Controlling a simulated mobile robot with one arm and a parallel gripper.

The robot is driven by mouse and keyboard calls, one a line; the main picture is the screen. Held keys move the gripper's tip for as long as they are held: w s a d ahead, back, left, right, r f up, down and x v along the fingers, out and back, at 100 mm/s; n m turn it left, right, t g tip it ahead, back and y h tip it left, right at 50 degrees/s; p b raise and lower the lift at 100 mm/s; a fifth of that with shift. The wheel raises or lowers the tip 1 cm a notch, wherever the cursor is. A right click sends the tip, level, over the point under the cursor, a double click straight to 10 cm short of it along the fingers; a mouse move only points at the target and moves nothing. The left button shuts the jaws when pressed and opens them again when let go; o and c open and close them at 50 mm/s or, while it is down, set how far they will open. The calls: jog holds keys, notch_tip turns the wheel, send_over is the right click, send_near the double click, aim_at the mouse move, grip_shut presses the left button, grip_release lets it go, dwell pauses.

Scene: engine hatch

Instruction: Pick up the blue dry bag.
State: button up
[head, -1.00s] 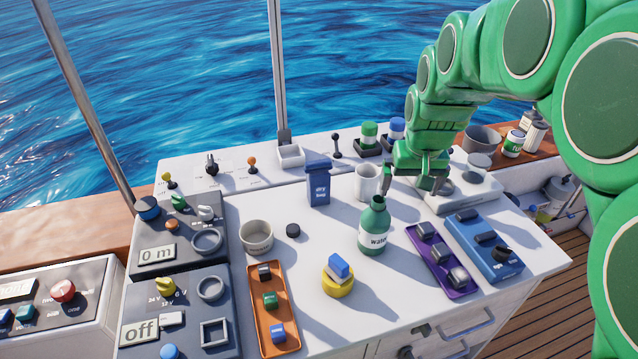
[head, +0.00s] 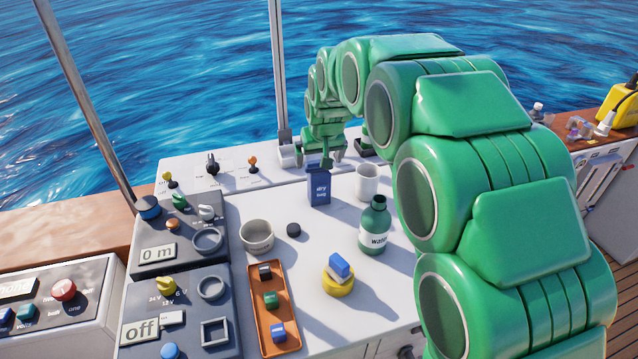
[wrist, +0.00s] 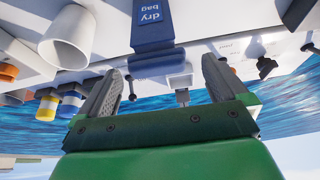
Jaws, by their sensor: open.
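The blue dry bag (head: 319,188) stands upright on the white counter, labelled "dry bag". It also shows at the top of the wrist view (wrist: 153,30), upside down. My gripper (head: 326,160) is just above and behind the bag's top in the head view, and its fingers overlap the bag's top edge there. In the wrist view my gripper (wrist: 165,85) has its two fingers spread apart with nothing between them, and the bag lies beyond the fingertips. I cannot tell whether a finger touches the bag.
A white cup (head: 366,183) stands close to the bag's right. A green water bottle (head: 375,228) is in front of it. A black puck (head: 293,230) and a round grey bowl (head: 257,237) lie to the front left. Levers (head: 253,163) stand behind left.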

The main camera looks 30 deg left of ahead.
aim_at(318, 169)
jog(key=shift+w+x, duration=0.15)
jog(key=shift+x, duration=1.6)
jog(key=shift+w+x, duration=0.15)
jog(key=shift+x, duration=1.6)
jog(key=shift+d, duration=0.15)
jog(key=shift+c, duration=0.5)
jog(key=c, duration=1)
jog(key=shift+r, duration=0.15)
